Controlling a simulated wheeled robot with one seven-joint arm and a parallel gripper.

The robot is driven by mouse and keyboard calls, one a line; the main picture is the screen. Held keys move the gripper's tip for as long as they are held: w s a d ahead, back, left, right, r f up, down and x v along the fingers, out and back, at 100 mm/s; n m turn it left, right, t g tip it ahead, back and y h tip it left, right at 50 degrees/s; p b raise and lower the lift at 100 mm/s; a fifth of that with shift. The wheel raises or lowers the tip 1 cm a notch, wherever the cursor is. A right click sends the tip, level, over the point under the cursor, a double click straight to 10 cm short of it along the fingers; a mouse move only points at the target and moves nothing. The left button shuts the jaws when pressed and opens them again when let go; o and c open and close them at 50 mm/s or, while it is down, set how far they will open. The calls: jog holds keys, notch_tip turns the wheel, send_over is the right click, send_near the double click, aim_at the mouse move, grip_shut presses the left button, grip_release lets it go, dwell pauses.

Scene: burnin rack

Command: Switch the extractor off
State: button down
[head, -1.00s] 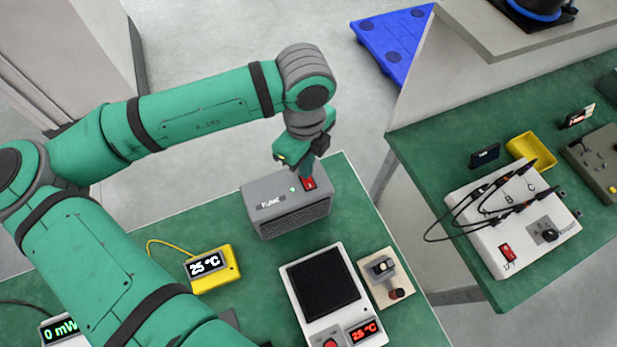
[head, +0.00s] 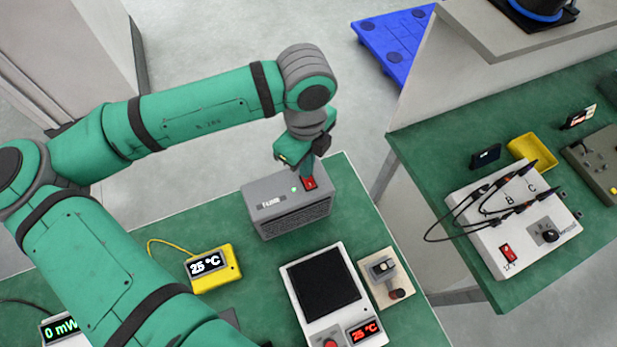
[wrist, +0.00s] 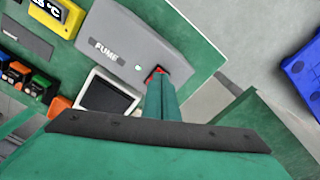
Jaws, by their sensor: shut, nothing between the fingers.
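The extractor is a grey box (head: 287,218) labelled FUME, standing at the back of the green bench in the head view. Its red rocker switch (head: 310,183) is on its top near the right end, with a small lit green lamp (head: 294,189) beside it. The extractor also shows in the wrist view (wrist: 125,38), with the red switch (wrist: 154,73) partly hidden behind my fingers. My gripper (head: 307,174) is shut and empty, its fingertips at the switch. I cannot tell whether they touch it or which way the rocker is tipped.
A yellow 25 °C meter (head: 214,268), a white hot plate (head: 325,288) and a small switch board (head: 386,278) stand in front of the extractor. A second bench at right holds a white box with leads (head: 510,225) and a yellow tray (head: 531,150).

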jog(key=shift+f, duration=0.7)
dwell(0.6)
notch_tip(320, 180, up, 7)
dwell(1.0)
dwell(0.5)
